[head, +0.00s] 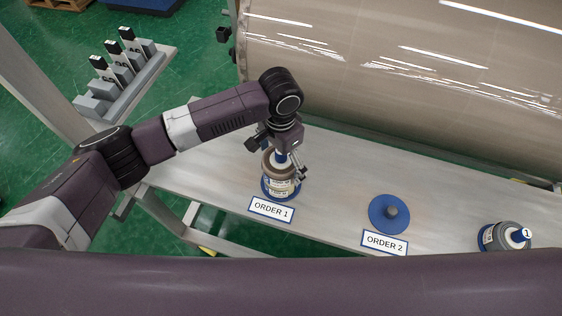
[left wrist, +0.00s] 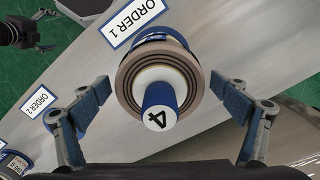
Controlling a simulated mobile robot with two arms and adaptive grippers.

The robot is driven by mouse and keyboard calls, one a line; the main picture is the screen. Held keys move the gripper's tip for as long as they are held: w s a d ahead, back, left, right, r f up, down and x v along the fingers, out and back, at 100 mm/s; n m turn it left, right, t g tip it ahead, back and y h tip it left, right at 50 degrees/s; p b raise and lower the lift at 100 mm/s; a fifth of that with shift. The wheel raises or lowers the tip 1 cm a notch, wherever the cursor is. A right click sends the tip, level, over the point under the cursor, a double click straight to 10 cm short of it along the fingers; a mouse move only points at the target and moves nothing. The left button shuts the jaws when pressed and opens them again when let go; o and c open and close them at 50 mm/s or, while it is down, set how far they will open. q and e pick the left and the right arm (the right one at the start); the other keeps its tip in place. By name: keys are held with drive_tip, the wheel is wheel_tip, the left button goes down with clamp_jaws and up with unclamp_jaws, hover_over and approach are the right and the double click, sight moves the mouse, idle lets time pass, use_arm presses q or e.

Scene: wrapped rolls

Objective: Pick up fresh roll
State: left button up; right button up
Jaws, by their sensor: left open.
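A wound brown roll (head: 279,183) with a printed label stands on a blue round base behind the ORDER 1 sign (head: 271,209). In the left wrist view the roll (left wrist: 136,68) is seen from above, with a blue-capped core marked 4 (left wrist: 159,104). My left gripper (head: 281,160) is over this roll, open. In the left wrist view its fingers (left wrist: 164,97) stand on either side of the roll, with visible gaps. Part of what looks like my right gripper (left wrist: 42,32) shows at the top left of that view; its opening is unclear.
An empty blue base with a grey peg (head: 390,213) is behind the ORDER 2 sign (head: 385,243). A grey roll marked 1 (head: 503,237) is at the right. A large wrapped cylinder (head: 410,75) borders the table's back. A small rack (head: 125,75) stands left.

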use_arm(q)
drive_tip(key=c, duration=1.5)
drive_tip(key=shift+r, duration=0.2)
